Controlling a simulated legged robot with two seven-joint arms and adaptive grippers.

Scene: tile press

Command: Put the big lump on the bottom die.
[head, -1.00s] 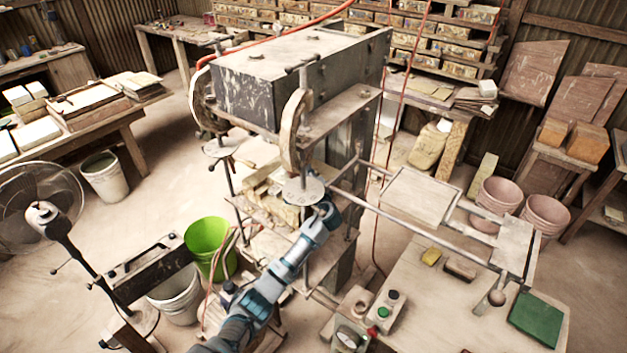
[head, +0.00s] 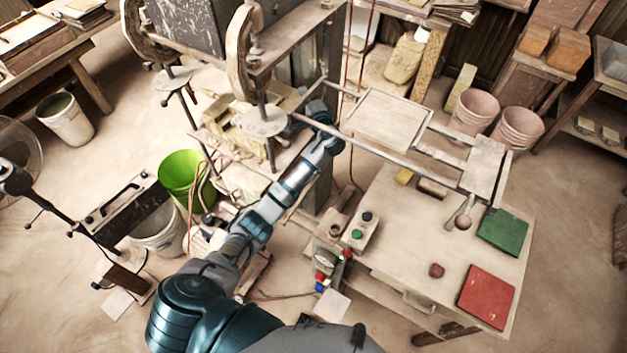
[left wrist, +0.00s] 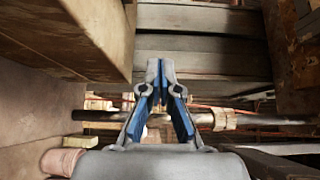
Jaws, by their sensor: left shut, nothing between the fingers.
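A small reddish-brown lump (head: 436,270) sits on the worktable, left of a red mat; I cannot tell whether it is the big lump. No other lump shows clearly. Pale blocks (head: 248,128) lie inside the press below its dark upper body; I cannot make out the bottom die for certain. My left arm reaches to the press's right side, and its gripper is largely hidden there in the head view. In the left wrist view my left gripper (left wrist: 160,72) is shut and empty, its fingertips together before dark beams. My right gripper is not in view.
The worktable (head: 400,245) holds a green mat (head: 502,232), the red mat (head: 487,297) and a button box (head: 362,232). A metal slide frame (head: 392,120) juts from the press over the table. A green bucket (head: 186,178) stands left of the press.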

